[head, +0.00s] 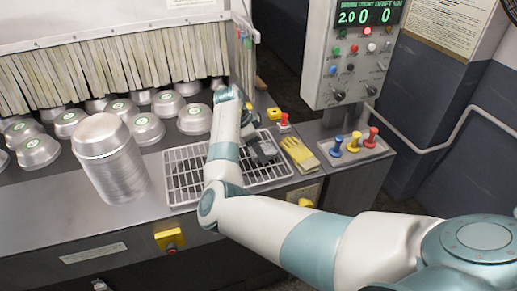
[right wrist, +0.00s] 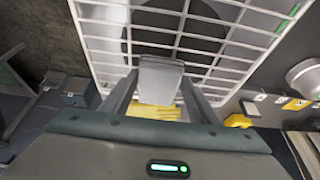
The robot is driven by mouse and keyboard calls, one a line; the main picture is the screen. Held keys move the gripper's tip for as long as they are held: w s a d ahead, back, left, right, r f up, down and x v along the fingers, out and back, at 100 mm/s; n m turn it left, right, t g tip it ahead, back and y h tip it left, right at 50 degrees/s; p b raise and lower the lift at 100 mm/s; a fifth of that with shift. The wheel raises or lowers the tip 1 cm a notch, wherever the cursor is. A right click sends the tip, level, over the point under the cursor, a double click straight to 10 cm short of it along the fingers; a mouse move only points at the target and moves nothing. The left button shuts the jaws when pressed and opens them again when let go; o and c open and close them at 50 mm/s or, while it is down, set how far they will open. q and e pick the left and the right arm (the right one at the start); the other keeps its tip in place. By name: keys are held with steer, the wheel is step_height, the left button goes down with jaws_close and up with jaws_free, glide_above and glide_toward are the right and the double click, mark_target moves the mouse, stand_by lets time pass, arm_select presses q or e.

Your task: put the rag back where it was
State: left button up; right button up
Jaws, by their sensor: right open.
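A yellow folded cloth item (head: 298,154), a rag or gloves, lies on the bench beside the wire rack's right end. It also shows in the right wrist view (right wrist: 157,113), seen between my fingers. My right gripper (head: 266,150) is open, low over the right end of the wire rack (head: 185,175), left of the yellow item. In the right wrist view my right gripper (right wrist: 160,82) has a grey block-like shape (right wrist: 160,75) between its fingers; I cannot tell what it is or whether they touch it. My left gripper is not in view.
A stack of silver pans (head: 115,165) stands left of the rack, with several upturned pans behind. A control box (head: 350,60) rises at the back right. Red, yellow and blue knobs (head: 354,143) stand right of the yellow item. A strip curtain (head: 110,68) hangs behind.

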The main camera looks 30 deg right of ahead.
steer(key=shift+s+a+f, duration=0.1)
steer(key=shift+s+a, duration=0.1)
steer(key=shift+a, duration=0.05)
steer(key=b+v, duration=0.4)
steer(key=v, duration=0.8)
steer(key=shift+d+r, duration=0.25)
steer(key=shift+r, duration=0.05)
steer(key=shift+w+d, duration=0.1)
steer(key=shift+w, duration=0.05)
